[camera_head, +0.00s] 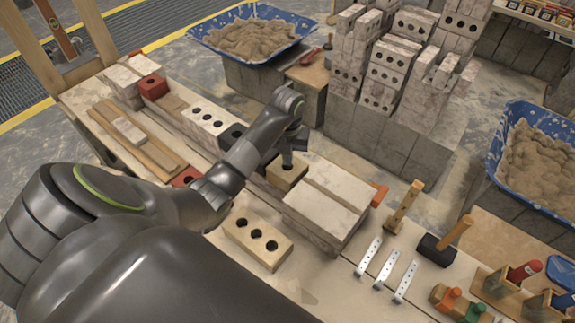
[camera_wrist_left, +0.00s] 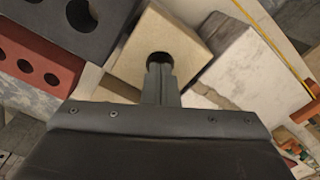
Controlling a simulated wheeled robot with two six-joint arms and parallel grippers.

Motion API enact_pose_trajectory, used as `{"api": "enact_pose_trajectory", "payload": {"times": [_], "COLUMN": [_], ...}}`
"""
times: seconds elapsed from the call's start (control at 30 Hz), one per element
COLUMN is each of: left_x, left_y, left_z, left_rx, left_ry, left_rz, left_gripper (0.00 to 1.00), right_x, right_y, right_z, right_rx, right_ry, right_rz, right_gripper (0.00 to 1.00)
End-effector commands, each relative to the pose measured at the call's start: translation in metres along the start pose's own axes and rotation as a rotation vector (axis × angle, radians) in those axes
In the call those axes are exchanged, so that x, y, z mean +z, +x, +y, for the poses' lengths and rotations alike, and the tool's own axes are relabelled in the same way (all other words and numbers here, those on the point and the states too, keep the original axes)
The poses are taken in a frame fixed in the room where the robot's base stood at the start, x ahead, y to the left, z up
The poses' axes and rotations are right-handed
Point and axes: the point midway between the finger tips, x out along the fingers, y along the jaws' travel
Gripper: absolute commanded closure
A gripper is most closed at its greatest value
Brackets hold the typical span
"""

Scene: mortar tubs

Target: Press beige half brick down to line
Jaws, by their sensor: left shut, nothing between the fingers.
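The beige half brick (camera_head: 283,177) sits on the low wall, between a dark brick on its left and pale blocks on its right. In the left wrist view the beige half brick (camera_wrist_left: 189,55) shows one round dark hole. My left gripper (camera_head: 288,157) is shut and empty, pointing down at the top of this half brick. In the wrist view its fingertips (camera_wrist_left: 160,68) overlap the hole; I cannot tell whether they touch the brick. A thin yellow line (camera_wrist_left: 262,32) runs diagonally past the pale blocks in the wrist view. My right gripper is out of view.
Pale blocks (camera_head: 325,205) continue the wall to the right. A hammer (camera_head: 433,250) and metal strips (camera_head: 385,268) lie to the right. Blue mortar tubs (camera_head: 297,31) and stacked bricks (camera_head: 390,70) stand behind.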

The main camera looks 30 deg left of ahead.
Motion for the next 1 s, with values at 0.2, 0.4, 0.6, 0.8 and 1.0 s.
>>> {"api": "enact_pose_trajectory", "payload": {"times": [0.2,0.4,0.6,0.8,1.0], "left_x": [0.000,0.000,0.000,0.000,-0.001], "left_y": [0.007,0.012,0.012,0.013,0.015], "left_z": [0.000,0.000,0.000,0.000,0.000], "left_rx": [0.000,0.000,0.000,0.000,0.000], "left_ry": [0.000,0.000,0.000,0.000,0.000], "left_rz": [0.001,0.001,0.001,0.001,0.002], "left_gripper": [1.00,1.00,1.00,1.00,1.00], "right_x": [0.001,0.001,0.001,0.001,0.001], "right_y": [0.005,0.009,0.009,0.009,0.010], "right_z": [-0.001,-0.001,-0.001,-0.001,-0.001], "right_rx": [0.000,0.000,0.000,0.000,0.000], "right_ry": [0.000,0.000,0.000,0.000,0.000], "right_rz": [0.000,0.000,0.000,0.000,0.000], "right_gripper": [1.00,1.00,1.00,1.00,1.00]}}
